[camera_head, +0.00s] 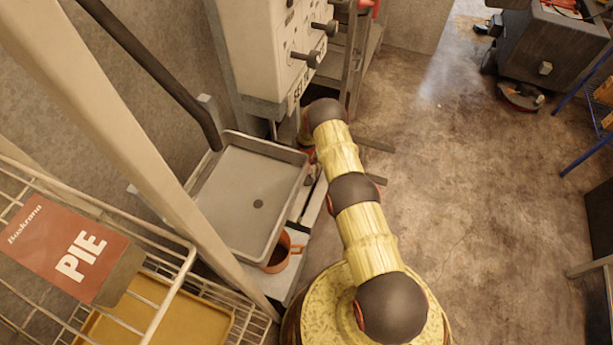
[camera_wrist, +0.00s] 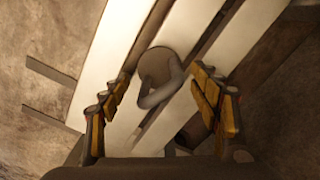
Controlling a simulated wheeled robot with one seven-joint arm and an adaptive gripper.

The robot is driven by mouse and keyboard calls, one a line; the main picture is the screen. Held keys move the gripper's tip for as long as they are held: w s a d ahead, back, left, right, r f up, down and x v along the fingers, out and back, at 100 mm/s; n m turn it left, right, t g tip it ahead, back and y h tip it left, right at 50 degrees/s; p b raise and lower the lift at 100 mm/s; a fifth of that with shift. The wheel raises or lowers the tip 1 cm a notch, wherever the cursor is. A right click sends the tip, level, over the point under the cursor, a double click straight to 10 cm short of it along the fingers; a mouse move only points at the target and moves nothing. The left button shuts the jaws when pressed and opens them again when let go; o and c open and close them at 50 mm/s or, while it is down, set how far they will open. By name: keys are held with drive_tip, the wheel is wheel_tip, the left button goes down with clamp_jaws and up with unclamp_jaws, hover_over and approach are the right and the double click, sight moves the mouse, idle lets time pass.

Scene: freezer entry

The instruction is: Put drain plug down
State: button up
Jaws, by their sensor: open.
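The drain plug (camera_wrist: 157,68), a round grey-brown piece with a loop, shows in the wrist view against white slats (camera_wrist: 108,50). It appears to rest on the slats. My gripper (camera_wrist: 158,88) is open, with one yellow-padded finger on each side of the plug. There is a visible gap between the plug and each finger. In the head view my arm reaches away toward the white panel, and its own links mostly hide the gripper. I cannot make out the plug in that view.
A grey tray-like basin (camera_head: 228,180) with a dark round spot stands left of my arm. An orange mug (camera_head: 279,254) is at its near corner. A wire rack (camera_head: 160,300) with a PIE box (camera_head: 68,250) is at lower left. The floor (camera_head: 480,200) at right is largely clear.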

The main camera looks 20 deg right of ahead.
wheel_tip(320, 180, up, 8)
drive_tip(key=p, duration=0.3)
drive_tip(key=shift+f, duration=0.15)
idle(0.4)
